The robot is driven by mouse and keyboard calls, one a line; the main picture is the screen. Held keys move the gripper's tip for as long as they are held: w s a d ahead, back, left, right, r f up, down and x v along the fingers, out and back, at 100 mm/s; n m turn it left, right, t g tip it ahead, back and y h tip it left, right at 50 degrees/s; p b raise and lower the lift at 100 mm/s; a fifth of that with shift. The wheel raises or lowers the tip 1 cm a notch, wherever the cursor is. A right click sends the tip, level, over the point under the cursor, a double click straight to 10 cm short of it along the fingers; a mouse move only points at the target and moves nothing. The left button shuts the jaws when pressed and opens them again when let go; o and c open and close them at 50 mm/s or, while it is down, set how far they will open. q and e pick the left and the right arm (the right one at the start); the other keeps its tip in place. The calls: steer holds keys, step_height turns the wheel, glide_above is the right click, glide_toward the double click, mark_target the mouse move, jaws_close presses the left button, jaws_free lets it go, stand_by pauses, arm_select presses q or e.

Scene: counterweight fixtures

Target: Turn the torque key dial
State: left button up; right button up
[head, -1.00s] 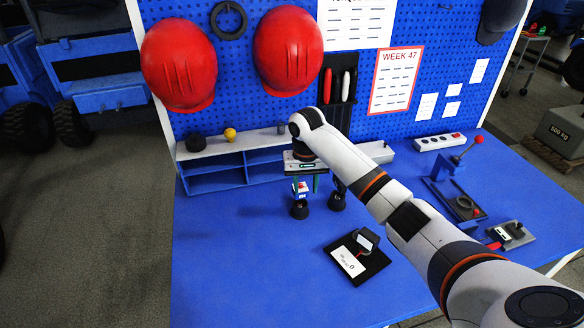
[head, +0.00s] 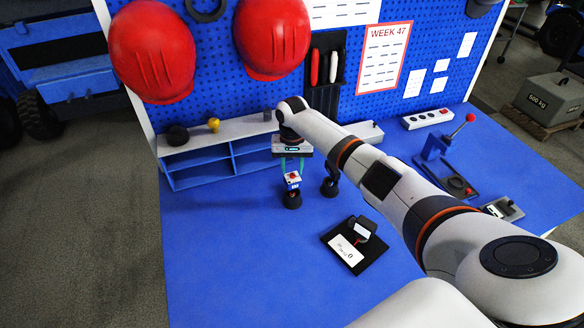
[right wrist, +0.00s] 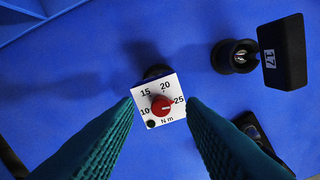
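The torque key (head: 292,181) stands upright on a round black base on the blue bench. Its white square face shows in the right wrist view (right wrist: 142,104), with a red dial (right wrist: 161,105), the marks 10, 15, 20 and 25 and "N m". The dial's pointer faces right, near 25. My right gripper (right wrist: 160,100) is open, with its green fingers pointing down on either side of the white face. The narrow gaps beside the face appear clear; I cannot tell the fingertips' exact height. My left gripper is not in view.
A black stand (head: 330,187) is close right of the key; a black block marked 17 (right wrist: 284,52) shows there in the wrist view. A black plate (head: 343,249) with a white label lies nearer. A lever fixture (head: 440,145) stands right. The bench's front left is clear.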

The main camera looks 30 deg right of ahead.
steer(key=shift+s+f, duration=0.2)
steer(key=shift+f, duration=0.25)
steer(key=shift+w+f, duration=0.1)
steer(key=shift+f, duration=0.05)
jaws_close()
steer(key=shift+n, duration=0.4)
